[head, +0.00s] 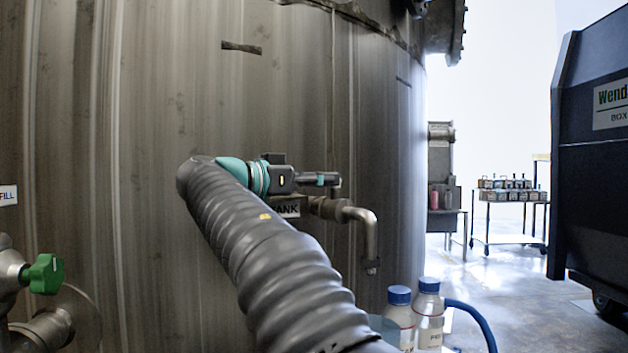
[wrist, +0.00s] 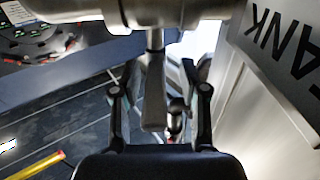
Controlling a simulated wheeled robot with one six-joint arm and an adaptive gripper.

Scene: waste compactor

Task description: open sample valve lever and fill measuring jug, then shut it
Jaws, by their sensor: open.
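The sample valve (head: 328,208) sticks out of the large tank wall, with a bent metal spout (head: 370,240) pointing down. My gripper (head: 328,180) is at the valve, just above its body. In the wrist view, the valve's pipe (wrist: 150,12) crosses the top and a grey lever (wrist: 154,92) hangs between the fingers of my gripper (wrist: 160,92). The fingers are open, one on each side of the lever, with a gap visible on both sides.
Two blue-capped bottles (head: 428,315) stand at the lower right, beside a blue hose (head: 475,320). A green-handled valve (head: 44,274) is at the left. A dark compactor box (head: 590,170) and a cart (head: 507,238) stand right, with open floor between.

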